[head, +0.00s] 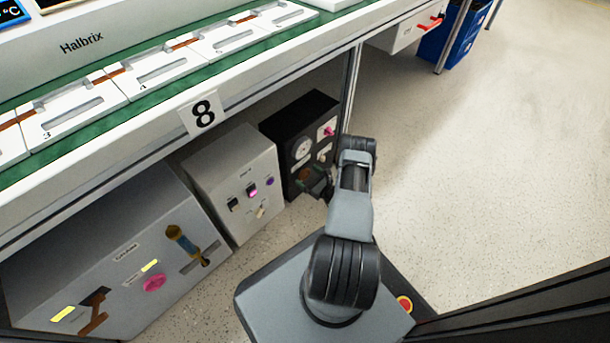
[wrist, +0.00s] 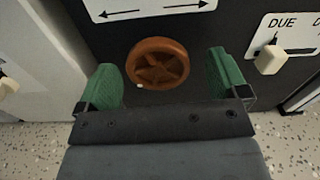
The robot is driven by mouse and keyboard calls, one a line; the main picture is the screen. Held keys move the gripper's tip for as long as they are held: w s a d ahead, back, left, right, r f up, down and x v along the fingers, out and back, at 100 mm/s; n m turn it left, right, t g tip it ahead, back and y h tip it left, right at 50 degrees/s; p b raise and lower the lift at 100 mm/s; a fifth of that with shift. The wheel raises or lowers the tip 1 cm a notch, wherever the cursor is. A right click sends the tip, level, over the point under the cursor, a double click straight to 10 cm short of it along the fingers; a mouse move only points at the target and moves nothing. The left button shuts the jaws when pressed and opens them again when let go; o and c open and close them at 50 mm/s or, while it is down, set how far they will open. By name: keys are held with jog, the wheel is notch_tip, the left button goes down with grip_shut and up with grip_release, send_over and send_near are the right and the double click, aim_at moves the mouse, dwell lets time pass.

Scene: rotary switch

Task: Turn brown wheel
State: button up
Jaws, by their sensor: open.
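The brown wheel (wrist: 158,64) is a round, spoked handwheel on a black panel (wrist: 110,55) in the wrist view. A small pale mark shows near its lower left rim. My gripper (wrist: 168,75) is open, with one green fingertip on each side of the wheel and visible gaps between fingers and rim. I cannot tell whether the fingertips reach the wheel's depth. In the head view my gripper (head: 318,183) is at the front of the black box (head: 285,128), and the wheel is mostly hidden behind it there.
A white label with a double arrow (wrist: 150,8) is above the wheel. A cream knob (wrist: 270,60) on a "DUE" plate is to the right. A grey box (head: 215,175) stands left of the black box, under the bench (head: 130,125). Open floor (head: 480,170) lies to the right.

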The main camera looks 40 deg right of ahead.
jog(key=shift+w+a, duration=0.15)
jog(key=shift+c, duration=0.2)
jog(key=c, duration=0.9)
jog(key=n, duration=0.5)
jog(key=shift+a+f, duration=0.1)
jog(key=n, duration=0.4)
jog(key=shift+n, duration=0.4)
jog(key=shift+f, duration=0.1)
